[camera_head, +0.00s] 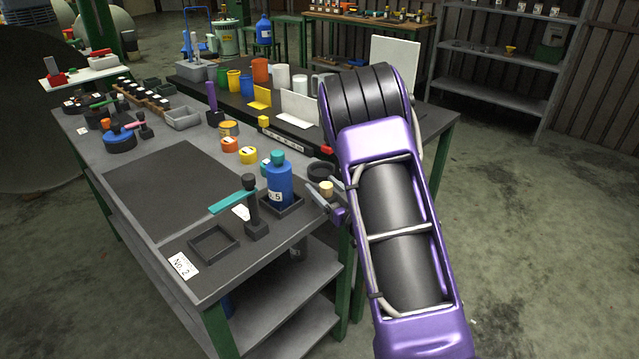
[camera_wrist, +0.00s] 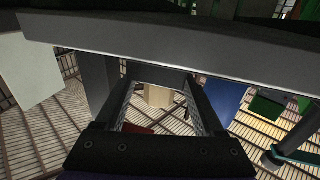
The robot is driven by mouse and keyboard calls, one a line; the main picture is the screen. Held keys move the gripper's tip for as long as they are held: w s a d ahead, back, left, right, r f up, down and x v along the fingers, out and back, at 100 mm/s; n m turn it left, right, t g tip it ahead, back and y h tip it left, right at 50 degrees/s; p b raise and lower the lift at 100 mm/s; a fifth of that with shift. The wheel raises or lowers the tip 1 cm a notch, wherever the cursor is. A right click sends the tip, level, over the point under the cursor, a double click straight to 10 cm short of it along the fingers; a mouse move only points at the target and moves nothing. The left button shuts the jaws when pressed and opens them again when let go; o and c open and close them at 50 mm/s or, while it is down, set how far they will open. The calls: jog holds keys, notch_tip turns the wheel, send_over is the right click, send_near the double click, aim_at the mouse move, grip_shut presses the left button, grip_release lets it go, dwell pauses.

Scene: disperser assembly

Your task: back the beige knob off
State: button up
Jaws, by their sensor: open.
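The beige knob (camera_head: 326,187) shows as a small pale cylinder at the right edge of the bench, right of the blue bottle. In the wrist view the beige knob (camera_wrist: 158,96) appears between my two fingers, with gaps beside it. What the knob is fixed to is hidden. My gripper (camera_head: 322,198) is open around or just short of the knob; I cannot tell the exact depth. In the wrist view my gripper (camera_wrist: 160,100) shows its two dark fingers spread apart.
A blue bottle (camera_head: 279,187) with a teal cap stands close left of my gripper in a dark tray. A dark ring (camera_head: 321,170) lies behind the knob. The dark mat (camera_head: 165,185) is bare.

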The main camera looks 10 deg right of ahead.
jog(key=shift+x, duration=1.1)
grip_shut()
